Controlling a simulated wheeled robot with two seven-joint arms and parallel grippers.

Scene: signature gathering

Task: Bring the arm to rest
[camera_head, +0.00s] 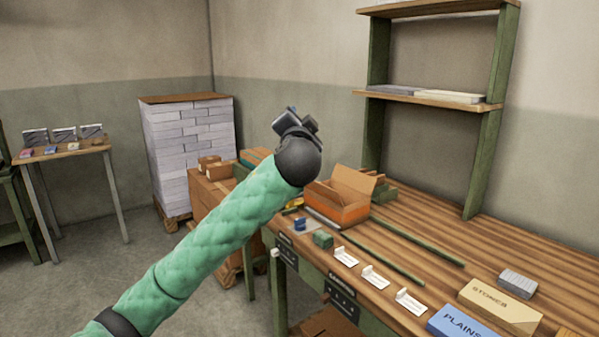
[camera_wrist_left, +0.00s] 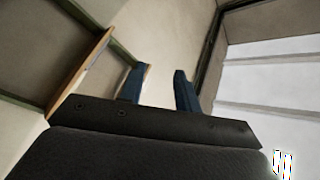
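My left arm (camera_head: 215,235), in a green quilted sleeve, comes in from the lower left in the head view and is raised in front of the workbench. Its gripper (camera_head: 293,112) points up and away, well above the bench top. In the left wrist view the two blue fingers of the left gripper (camera_wrist_left: 160,72) stand apart with nothing between them. Beyond them are wall, shelf and ceiling. My right gripper is in neither view.
The wooden workbench (camera_head: 435,235) holds an open cardboard box (camera_head: 342,195), several white cards, a "STONES" box (camera_head: 500,305) and a blue "PLAINS" box (camera_head: 460,325). A shelf (camera_head: 430,98) rises behind it. A paper stack (camera_head: 190,145) and a side table (camera_head: 60,152) stand left.

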